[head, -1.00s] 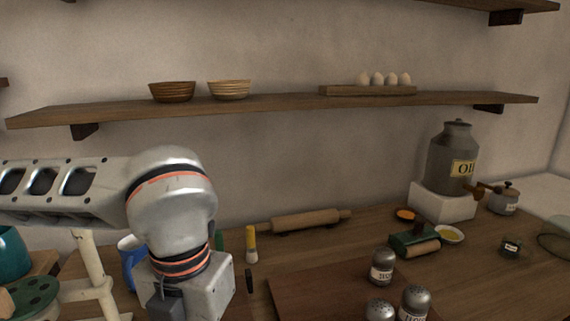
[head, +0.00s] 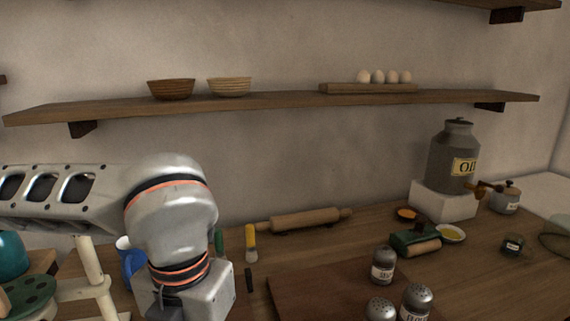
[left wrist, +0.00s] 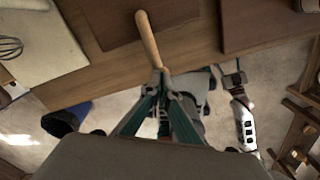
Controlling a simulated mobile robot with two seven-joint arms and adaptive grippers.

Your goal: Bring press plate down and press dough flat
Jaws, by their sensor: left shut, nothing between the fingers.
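My left gripper (left wrist: 160,78) shows in the left wrist view with its teal fingers drawn together. Its tips are at the lower end of a pale wooden rod (left wrist: 147,38), with nothing held between them. Whether they touch the rod is unclear. In the head view my left arm comes in from the left and bends down, with the gripper cut off below the frame. I cannot make out the press plate or dough in either view. In the left wrist view, my right arm appears at right, its gripper (left wrist: 233,78) too small to read.
A cream post (head: 92,262) stands left of my arm, near a blue mug (head: 130,262). A rolling pin (head: 304,219) lies at the back. Shakers (head: 383,265) stand on a dark board (head: 315,290). An oil can (head: 452,158) stands at right.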

